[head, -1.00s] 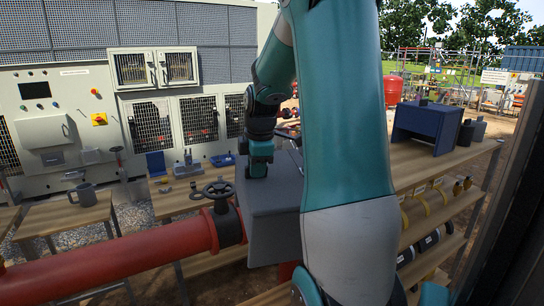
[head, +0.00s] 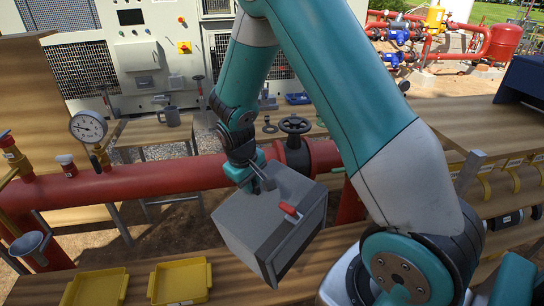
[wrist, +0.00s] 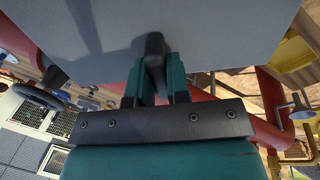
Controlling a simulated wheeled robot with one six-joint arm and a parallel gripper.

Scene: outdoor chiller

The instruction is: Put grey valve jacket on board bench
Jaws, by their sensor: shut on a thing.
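The grey valve jacket (head: 262,222) is a grey box with a red-handled latch on one side. It hangs tilted from my gripper (head: 262,180), which is shut on a dark handle on its top. In the wrist view the jacket (wrist: 200,35) fills the upper part, with the gripper fingers (wrist: 155,80) closed around the dark handle (wrist: 154,50). A wooden bench (head: 235,275) runs below the jacket in the foreground. The jacket appears above this bench and in front of the red pipe. I cannot tell which of the several wooden benches is the board bench.
The red pipe (head: 130,184) carries a black handwheel (head: 295,125) and a gauge (head: 88,127). Two yellow trays (head: 180,282) lie on the front bench. A grey mug (head: 170,116) stands on the table behind. A wooden shelf (head: 460,115) with yellow items below stands at right.

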